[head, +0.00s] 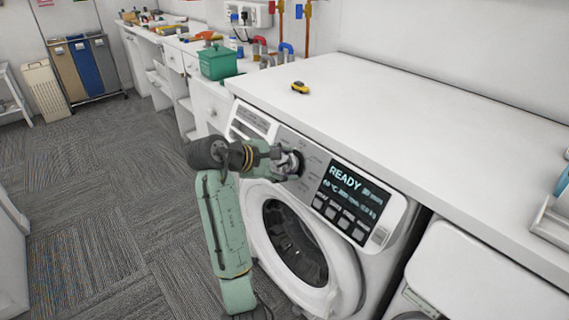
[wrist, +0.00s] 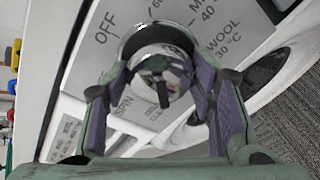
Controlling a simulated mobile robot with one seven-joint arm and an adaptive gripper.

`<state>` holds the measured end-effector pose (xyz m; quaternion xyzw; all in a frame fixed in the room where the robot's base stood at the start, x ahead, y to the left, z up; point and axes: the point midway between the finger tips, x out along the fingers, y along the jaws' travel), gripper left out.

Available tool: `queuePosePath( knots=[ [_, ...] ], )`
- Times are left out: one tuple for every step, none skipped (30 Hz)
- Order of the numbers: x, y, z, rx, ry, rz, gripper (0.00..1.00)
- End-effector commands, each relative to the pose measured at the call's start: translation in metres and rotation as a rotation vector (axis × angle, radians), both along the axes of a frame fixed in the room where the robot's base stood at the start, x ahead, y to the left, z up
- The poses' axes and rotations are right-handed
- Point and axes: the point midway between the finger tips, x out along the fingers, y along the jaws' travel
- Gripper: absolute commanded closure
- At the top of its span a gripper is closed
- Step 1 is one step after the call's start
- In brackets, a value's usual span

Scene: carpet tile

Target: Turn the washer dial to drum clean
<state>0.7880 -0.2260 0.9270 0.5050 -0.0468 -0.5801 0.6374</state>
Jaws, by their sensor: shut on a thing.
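The washer (head: 388,258) stands under the white counter, with its round door below the control panel. Its shiny chrome dial (head: 298,163) sits on the panel, left of the display (head: 352,196), which reads READY. In the wrist view the dial (wrist: 158,70) has a dark pointer mark toward the lower side of the picture. OFF, WOOL 30 C and SPIN show around it; the label below the pointer is partly hidden and hard to read. My gripper (head: 284,161) is shut on the dial, with its purple-padded fingers on either side in the wrist view (wrist: 160,85).
A yellow-and-black object (head: 300,87) lies on the counter (head: 420,115) above the washer. A green box (head: 217,62) stands farther back. Buttons sit below the display. A second white appliance (head: 480,275) is at the right. The carpet floor (head: 110,210) at left is clear.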

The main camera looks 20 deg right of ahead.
Motion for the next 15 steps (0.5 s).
queuePosePath(
  knots=[
    [0.0003, 0.0006, 0.0000, 0.001, 0.000, 0.001, 0.77],
    [0.0003, 0.0006, 0.0000, 0.001, 0.000, 0.001, 0.77],
    [0.0003, 0.0006, 0.0000, 0.001, 0.000, 0.001, 0.48],
    [0.0003, 0.0006, 0.0000, 0.001, 0.000, 0.001, 0.46],
    [0.0003, 0.0006, 0.0000, 0.001, 0.000, 0.001, 0.44],
    [0.0003, 0.0006, 0.0000, 0.001, 0.000, 0.001, 0.41],
    [0.0002, 0.0005, 0.0001, 0.001, 0.000, 0.001, 0.39],
    [0.0002, 0.0005, 0.0000, 0.001, 0.000, 0.001, 0.37],
    [0.0002, 0.0005, 0.0000, 0.001, 0.000, 0.001, 0.34],
    [0.0001, 0.0004, 0.0000, 0.001, -0.001, 0.000, 0.32],
    [0.0001, 0.0004, 0.0000, 0.001, -0.001, 0.000, 0.30],
    [0.0001, 0.0003, 0.0000, 0.001, -0.001, 0.000, 0.29],
    [0.0001, 0.0003, 0.0000, 0.000, -0.001, -0.001, 0.29],
    [0.0001, 0.0003, 0.0000, 0.000, -0.001, -0.001, 0.29],
    [0.0001, 0.0003, 0.0000, 0.000, -0.001, -0.001, 0.29]
  ],
)
